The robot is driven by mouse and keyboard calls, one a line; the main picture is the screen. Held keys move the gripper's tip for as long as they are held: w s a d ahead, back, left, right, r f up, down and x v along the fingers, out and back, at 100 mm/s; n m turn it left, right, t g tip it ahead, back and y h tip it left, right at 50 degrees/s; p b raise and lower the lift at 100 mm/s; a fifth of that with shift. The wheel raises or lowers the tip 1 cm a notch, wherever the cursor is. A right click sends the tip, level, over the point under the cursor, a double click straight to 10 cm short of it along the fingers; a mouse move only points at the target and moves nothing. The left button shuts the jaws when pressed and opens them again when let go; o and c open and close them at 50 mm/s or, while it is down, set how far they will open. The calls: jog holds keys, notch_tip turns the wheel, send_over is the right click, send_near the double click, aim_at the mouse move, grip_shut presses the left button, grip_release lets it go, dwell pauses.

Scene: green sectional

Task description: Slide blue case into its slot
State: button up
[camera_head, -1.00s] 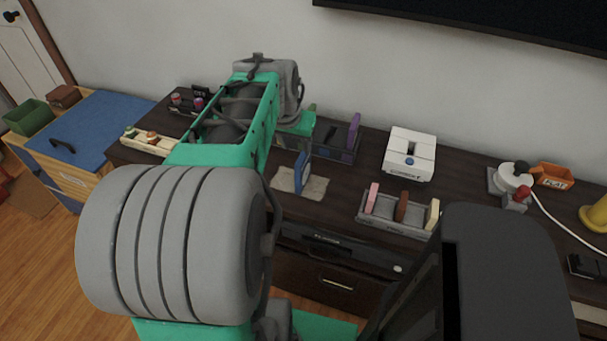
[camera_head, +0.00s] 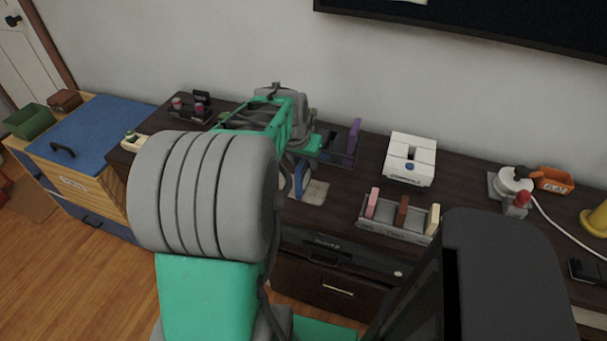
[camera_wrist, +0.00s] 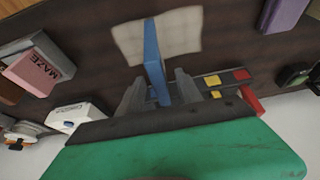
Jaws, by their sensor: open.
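The blue case (camera_head: 300,178) stands upright on a beige mat (camera_head: 317,194) on the dark cabinet top. My arm partly hides it in the head view. In the wrist view the blue case (camera_wrist: 153,52) extends between the two grey fingers of my gripper (camera_wrist: 158,82), with the mat (camera_wrist: 183,30) beyond it. The fingers are open, one on each side of the case; I cannot tell whether either touches it. A grey rack (camera_head: 399,231) holds a pink, a brown and a cream case. A dark rack (camera_head: 345,160) behind the mat holds a purple case (camera_head: 354,136).
A white console (camera_head: 409,160) stands right of the dark rack. A white round device (camera_head: 515,180) with a cord and an orange bin (camera_head: 554,180) are farther right. Small items (camera_head: 191,107) stand at the back left. The wall is close behind the cabinet.

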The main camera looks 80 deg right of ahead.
jog(key=shift+f, duration=0.15)
jog(key=shift+c, duration=0.4)
grip_shut()
dwell(1.1)
